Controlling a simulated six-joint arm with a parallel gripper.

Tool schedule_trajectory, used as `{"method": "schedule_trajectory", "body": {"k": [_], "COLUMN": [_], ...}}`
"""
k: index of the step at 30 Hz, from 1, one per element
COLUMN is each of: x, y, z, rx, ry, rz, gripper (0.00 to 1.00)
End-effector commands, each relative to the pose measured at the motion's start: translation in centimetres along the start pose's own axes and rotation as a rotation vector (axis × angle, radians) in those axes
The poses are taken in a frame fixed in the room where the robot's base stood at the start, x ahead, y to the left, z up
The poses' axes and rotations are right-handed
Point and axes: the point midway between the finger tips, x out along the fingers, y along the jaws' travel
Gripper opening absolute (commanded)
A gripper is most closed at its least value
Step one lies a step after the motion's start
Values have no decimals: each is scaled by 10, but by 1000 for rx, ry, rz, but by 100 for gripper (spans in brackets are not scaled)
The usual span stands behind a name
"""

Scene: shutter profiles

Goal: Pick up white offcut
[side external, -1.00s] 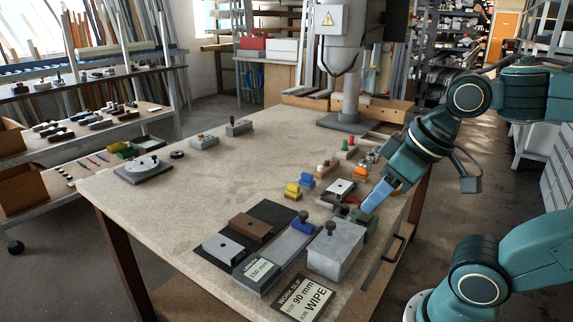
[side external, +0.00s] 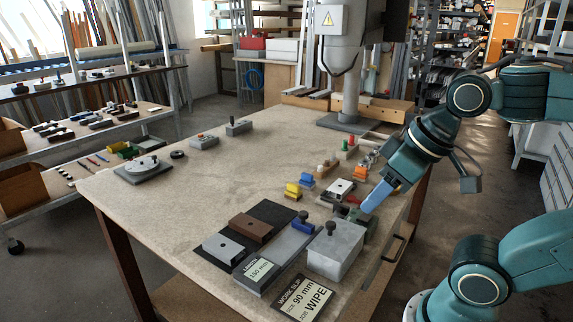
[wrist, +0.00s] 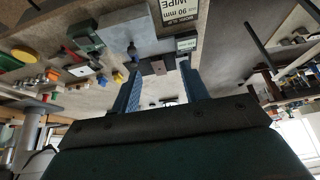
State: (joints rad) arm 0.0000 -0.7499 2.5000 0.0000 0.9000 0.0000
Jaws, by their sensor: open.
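Two pale plates with a hole are in view, and I cannot tell for sure which is the white offcut. One white plate (side external: 341,187) lies among small parts near the table's right edge; it also shows at left in the wrist view (wrist: 78,71). A light grey-white plate (side external: 222,248) lies on the black mat (side external: 285,212), beside a brown plate (side external: 250,226). My gripper (side external: 366,209) is at the table's right side, beside the grey box and right of the white plate. In the wrist view its blue fingers (wrist: 160,88) are apart with nothing between them.
A grey box with a black knob (side external: 335,252) and a long grey gauge (side external: 280,258) stand at the front. Yellow, blue and orange blocks (side external: 293,190) crowd the right side. A grey column (side external: 348,95) stands at the back. The table's middle is clear.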

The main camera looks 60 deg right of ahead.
Motion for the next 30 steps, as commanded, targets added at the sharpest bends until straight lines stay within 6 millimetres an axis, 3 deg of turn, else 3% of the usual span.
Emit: {"method": "schedule_trajectory", "body": {"k": [10, 12, 13, 23, 30], "x": [0, 0, 0, 0, -1], "y": [0, 0, 0, 1, 8], "z": [0, 0, 0, -2, -21], "rx": [0, 0, 0, 7, 86], "ry": [0, 0, 0, -2, -30], "rz": [0, 0, 0, 2, 21], "gripper": [45, 58, 59, 59, 59]}}
